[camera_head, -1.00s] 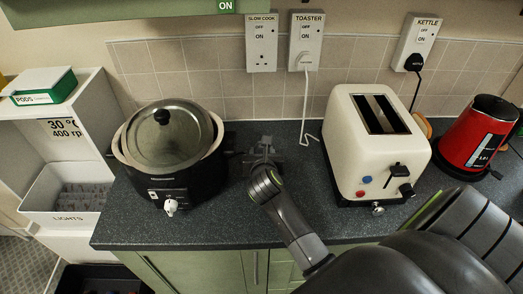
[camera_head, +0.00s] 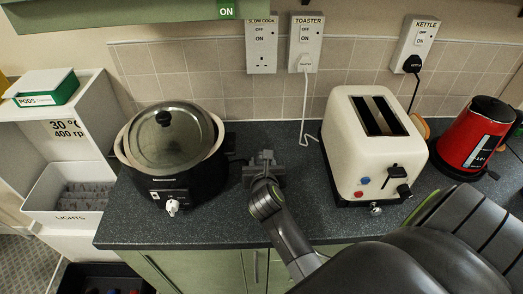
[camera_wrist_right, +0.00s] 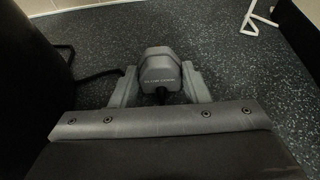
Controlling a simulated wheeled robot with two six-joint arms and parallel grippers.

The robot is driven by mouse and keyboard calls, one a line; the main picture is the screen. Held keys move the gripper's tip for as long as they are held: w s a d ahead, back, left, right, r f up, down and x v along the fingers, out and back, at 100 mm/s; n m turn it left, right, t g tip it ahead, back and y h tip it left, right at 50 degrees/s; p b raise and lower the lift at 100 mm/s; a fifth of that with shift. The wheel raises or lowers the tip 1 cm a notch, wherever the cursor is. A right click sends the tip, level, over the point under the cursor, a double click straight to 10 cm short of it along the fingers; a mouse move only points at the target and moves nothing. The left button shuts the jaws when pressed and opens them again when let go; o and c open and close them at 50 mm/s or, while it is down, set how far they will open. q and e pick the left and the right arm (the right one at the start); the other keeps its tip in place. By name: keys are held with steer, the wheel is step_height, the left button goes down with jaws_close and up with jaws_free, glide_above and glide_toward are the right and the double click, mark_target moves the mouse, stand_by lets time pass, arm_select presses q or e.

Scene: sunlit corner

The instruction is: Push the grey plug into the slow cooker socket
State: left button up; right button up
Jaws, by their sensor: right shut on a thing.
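The grey plug (camera_wrist_right: 159,70), with lettering on its face, sits between the fingers of my right gripper (camera_wrist_right: 160,92) in the right wrist view. The gripper is shut on it, just above or at the dark worktop; I cannot tell which. In the head view my right gripper (camera_head: 262,165) is between the slow cooker (camera_head: 178,165) and the toaster, and the plug is hard to make out there. The slow cooker socket (camera_head: 261,48) is the left one on the wall, with empty holes. My left gripper is not in view.
A cream toaster (camera_head: 372,145) stands to the right of my right gripper, its white cord rising to the toaster socket (camera_head: 305,42). A red kettle (camera_head: 476,135) is farther right. The kettle socket (camera_head: 415,42) holds a black plug. Tiled wall backs the worktop (camera_head: 225,222).

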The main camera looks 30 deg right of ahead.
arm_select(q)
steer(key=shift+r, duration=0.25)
arm_select(e)
steer(key=shift+s+a, duration=0.35)
steer(key=shift+s, duration=0.3)
